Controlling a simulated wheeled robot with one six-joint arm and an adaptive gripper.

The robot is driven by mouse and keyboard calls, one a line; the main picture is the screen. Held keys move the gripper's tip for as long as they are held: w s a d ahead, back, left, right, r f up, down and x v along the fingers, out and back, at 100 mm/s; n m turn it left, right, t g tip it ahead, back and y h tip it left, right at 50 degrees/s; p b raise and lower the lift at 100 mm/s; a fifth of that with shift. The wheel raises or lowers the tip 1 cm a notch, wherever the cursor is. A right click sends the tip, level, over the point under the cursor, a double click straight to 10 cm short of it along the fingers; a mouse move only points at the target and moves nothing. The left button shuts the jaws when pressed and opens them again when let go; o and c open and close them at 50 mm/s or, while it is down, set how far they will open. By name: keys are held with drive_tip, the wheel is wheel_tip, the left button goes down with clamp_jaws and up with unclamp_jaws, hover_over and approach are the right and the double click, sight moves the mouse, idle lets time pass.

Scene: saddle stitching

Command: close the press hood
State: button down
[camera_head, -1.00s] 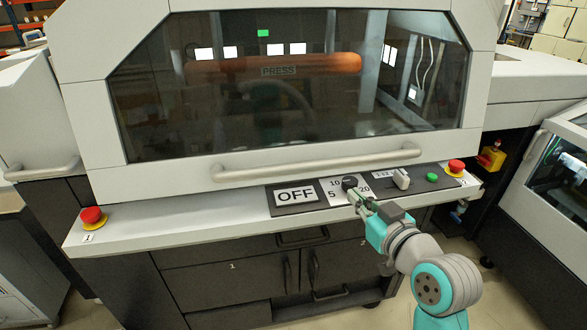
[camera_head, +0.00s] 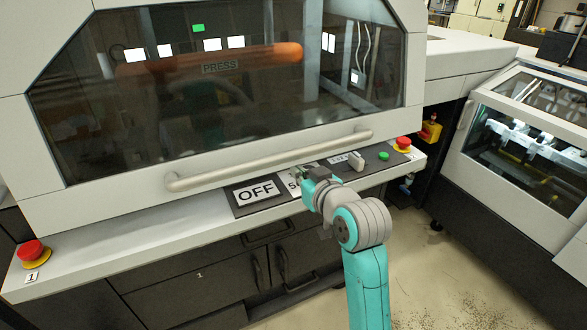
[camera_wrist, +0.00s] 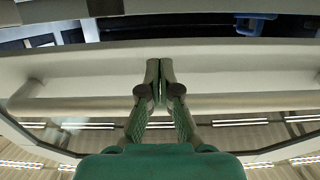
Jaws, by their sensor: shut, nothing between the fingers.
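The press hood (camera_head: 120,165) is a pale grey cover with a large dark window marked PRESS. It looks lowered, its lower edge close above the front ledge; I cannot tell whether it is fully down. Its long bar handle (camera_head: 240,162) runs along the lower edge. My gripper (camera_head: 299,173) is just below the right half of the bar, over the control panel. In the wrist view my gripper (camera_wrist: 160,70) has its fingers together and empty, overlapping the handle (camera_wrist: 85,104). I cannot tell whether they touch it.
Another red button (camera_head: 31,251) is at the left. My gripper hides part of the panel. A glass-covered machine (camera_head: 530,140) stands right; open floor lies before it.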

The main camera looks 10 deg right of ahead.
sight(289, 165)
drive_tip(key=shift+x, duration=1.7)
drive_tip(key=x, duration=0.3)
drive_tip(key=f+x, duration=0.1)
drive_tip(key=x, duration=0.1)
drive_tip(key=shift+w+f, duration=0.2)
drive_tip(key=shift+w, duration=0.05)
